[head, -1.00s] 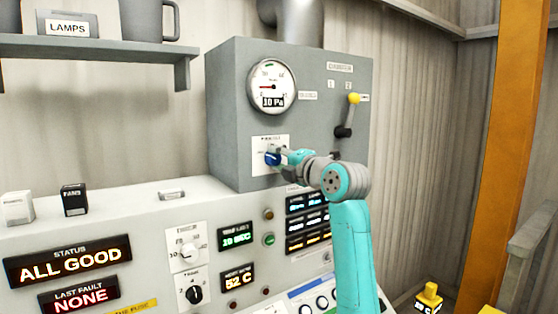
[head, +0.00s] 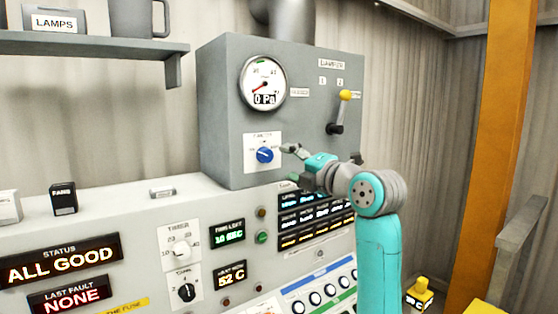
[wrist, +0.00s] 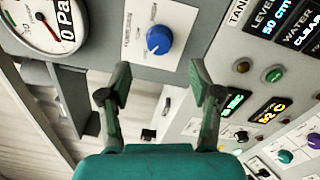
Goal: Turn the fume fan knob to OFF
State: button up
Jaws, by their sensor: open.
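The blue fan knob (head: 264,155) sits on a white label plate (head: 262,139) on the front of the grey box. Its pointer line is visible, but the label text is too small to read. In the wrist view the knob (wrist: 159,40) is ahead of and between the open fingers, clear of both. My gripper (head: 288,150) is open and empty, just right of the knob and apart from it; its two fingers also show in the wrist view (wrist: 160,85). The round gauge (head: 263,82) above reads 0 Pa.
A lever with a yellow tip (head: 345,95) stands on the box, right of the gauge. Below is a sloped panel with displays (head: 232,232), small knobs and buttons. A shelf (head: 95,47) juts out at the upper left. An orange post (head: 497,140) stands at right.

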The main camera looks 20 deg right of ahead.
jog(key=v, duration=0.3)
jog(key=shift+s, duration=0.2)
jog(key=shift+f, duration=0.1)
